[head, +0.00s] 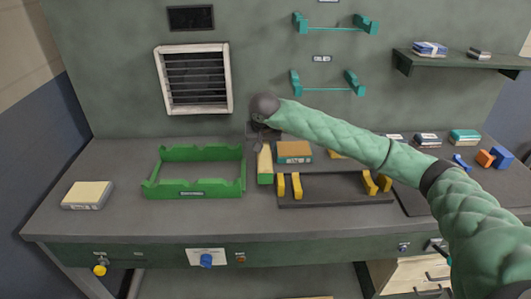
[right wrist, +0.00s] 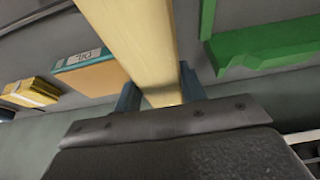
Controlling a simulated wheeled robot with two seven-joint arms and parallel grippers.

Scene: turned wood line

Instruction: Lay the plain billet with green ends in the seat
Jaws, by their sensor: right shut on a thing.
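The plain billet (head: 265,161) is a pale wooden bar whose near end shows green in the head view. My right gripper (head: 258,143) is shut on it near its far end. In the right wrist view the billet (right wrist: 132,38) runs between the two fingers of my right gripper (right wrist: 160,95). A green cradle (head: 193,194) with notched walls lies just left of the billet, empty; its green edge shows in the wrist view (right wrist: 265,45). A dark base (head: 335,199) with yellow prongs is to the right. I cannot tell which is the seat. My left gripper is out of view.
A brown and teal box (head: 294,150) is close right of the billet. A cream box (head: 88,195) lies at the far left. Teal brackets (head: 327,90) are on the back wall. Small blocks (head: 485,158) lie at the right. The bench is bare between cream box and cradle.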

